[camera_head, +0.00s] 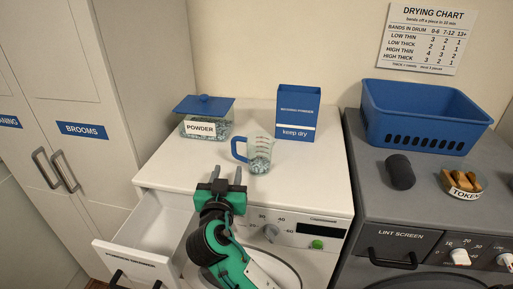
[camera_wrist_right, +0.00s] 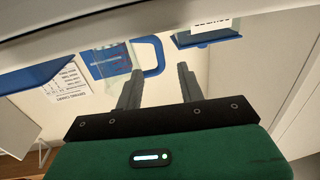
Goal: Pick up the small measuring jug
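The small measuring jug (camera_head: 260,152) is clear with a blue handle and marks on its side, and holds some grainy contents. It stands upright on the white washing machine top, its handle to the left. My right gripper (camera_head: 228,173) is in front of the jug, a little left of it, fingers apart and empty. In the right wrist view the picture is upside down; the jug (camera_wrist_right: 108,62) and its blue handle lie beyond the open fingers (camera_wrist_right: 157,72), apart from them. My left gripper is in neither view.
A POWDER box (camera_head: 205,128) with a blue lid stands behind left, and a blue "keep dry" box (camera_head: 297,115) behind right. An open drawer (camera_head: 150,250) is at the front left. A grey machine at right bears a blue basket (camera_head: 425,118), a dark cylinder (camera_head: 400,171) and a token bowl (camera_head: 460,187).

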